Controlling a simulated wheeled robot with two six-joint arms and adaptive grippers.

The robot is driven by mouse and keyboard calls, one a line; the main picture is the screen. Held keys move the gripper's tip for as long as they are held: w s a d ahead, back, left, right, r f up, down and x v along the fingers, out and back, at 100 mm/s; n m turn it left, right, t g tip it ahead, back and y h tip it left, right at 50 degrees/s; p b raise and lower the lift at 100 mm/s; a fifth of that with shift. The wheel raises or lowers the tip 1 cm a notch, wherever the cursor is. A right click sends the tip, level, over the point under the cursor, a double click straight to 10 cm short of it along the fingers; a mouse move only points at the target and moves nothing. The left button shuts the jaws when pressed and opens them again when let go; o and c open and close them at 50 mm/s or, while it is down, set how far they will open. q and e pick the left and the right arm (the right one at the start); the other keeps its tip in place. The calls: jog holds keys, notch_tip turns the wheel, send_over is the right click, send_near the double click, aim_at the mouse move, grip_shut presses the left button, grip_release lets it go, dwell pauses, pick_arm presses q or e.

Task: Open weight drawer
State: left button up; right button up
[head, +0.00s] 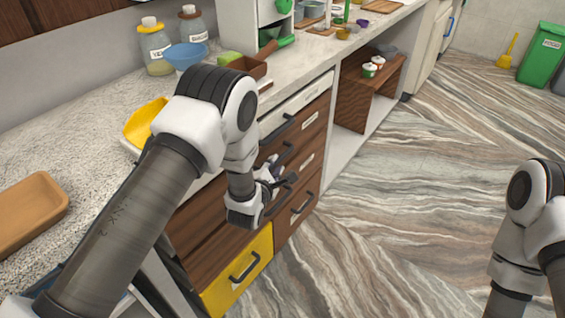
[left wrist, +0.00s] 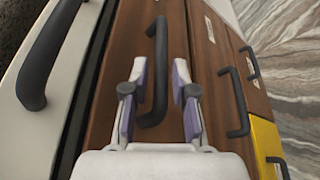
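A bank of drawers with dark bar handles stands under the counter. In the left wrist view, a brown wooden drawer (left wrist: 115,90) faces me, and its dark handle (left wrist: 158,45) lies between my left fingers. My left gripper (left wrist: 160,75) is open, with one finger on each side of the handle. I cannot tell whether the fingers touch it. In the head view my left gripper (head: 277,178) is at the drawer fronts, partly covering them. The drawer labels (head: 306,162) are too small to read. My right arm shows at the right, its gripper out of view.
A white drawer (head: 300,98) is at the top and a yellow drawer (head: 238,275) at the lower left. The counter holds a yellow scoop-like container (head: 143,124), a blue bowl (head: 186,54) and jars.

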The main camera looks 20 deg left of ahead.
aim_at(277, 163)
pick_arm(q)
jog(key=x, duration=0.4)
jog(key=shift+w+f, duration=0.15)
grip_shut()
